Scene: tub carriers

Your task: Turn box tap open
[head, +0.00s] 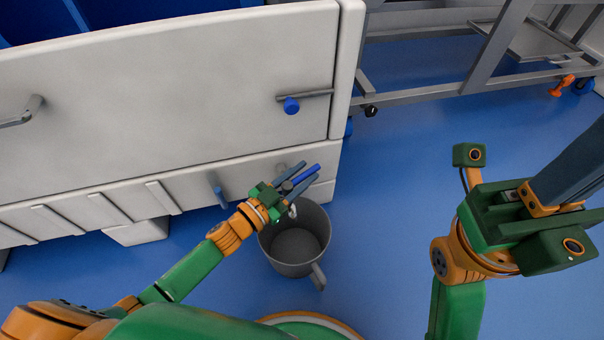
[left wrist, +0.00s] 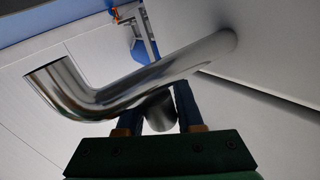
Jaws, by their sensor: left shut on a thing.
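A large white box (head: 170,90) fills the left and middle of the head view. The gripper is shut on the tap. In the left wrist view, the tap's bent metal spout (left wrist: 130,88) crosses over the fingers, and a grey stub (left wrist: 159,113) sits between them. Most of the tap is hidden by the gripper. My right gripper (head: 575,175) is raised at the right, with its fingertips cut off by the frame edge.
A grey mug-shaped container (head: 288,267) with a side handle stands on the blue floor under my left gripper. A metal frame (head: 420,97) stands behind. Floor at right is mostly clear.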

